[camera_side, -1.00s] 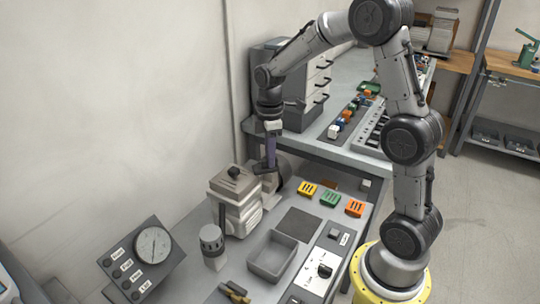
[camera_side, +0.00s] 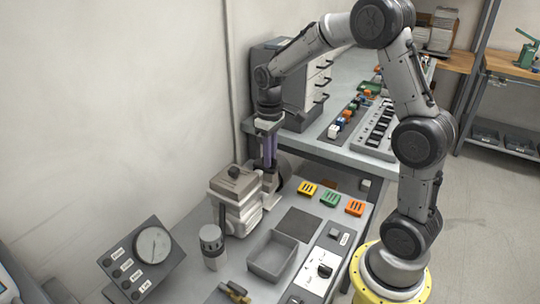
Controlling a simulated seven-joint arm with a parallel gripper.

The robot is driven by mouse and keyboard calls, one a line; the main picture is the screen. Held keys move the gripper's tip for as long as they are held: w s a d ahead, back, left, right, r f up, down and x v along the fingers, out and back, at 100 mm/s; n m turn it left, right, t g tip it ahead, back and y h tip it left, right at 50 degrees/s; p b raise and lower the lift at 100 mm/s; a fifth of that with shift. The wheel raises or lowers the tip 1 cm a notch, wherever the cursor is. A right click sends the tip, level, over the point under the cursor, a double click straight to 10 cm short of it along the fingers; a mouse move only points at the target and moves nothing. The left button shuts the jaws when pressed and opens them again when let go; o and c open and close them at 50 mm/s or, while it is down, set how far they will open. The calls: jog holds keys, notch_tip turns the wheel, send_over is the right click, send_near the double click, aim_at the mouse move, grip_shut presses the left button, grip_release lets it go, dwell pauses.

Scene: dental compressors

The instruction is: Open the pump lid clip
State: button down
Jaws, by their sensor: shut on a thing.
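The pump (camera_side: 236,208) is a pale ribbed block with a grey-brown lid (camera_side: 234,182) and a small dark knob on top. It stands on the grey bench near the wall, and its lid looks closed. My gripper (camera_side: 269,178) points down at the pump's right, far side, with its purple-grey fingers close to the lid edge. It is shut on a small part there, which appears to be the lid clip; the clip itself is too small and too covered by the fingers to see clearly.
A gauge panel (camera_side: 152,247) and a grey cylinder (camera_side: 212,248) stand left and in front of the pump. An open grey tray (camera_side: 273,272) and a dark mat (camera_side: 299,225) lie to its right.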

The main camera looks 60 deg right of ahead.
jog(key=m, duration=0.4)
jog(key=shift+m, duration=0.3)
jog(key=shift+r+m, duration=0.1)
jog(key=shift+m, duration=1.6)
jog(key=c, duration=0.8)
grip_release()
jog(key=shift+c, duration=0.2)
notch_tip(320, 180, up, 14)
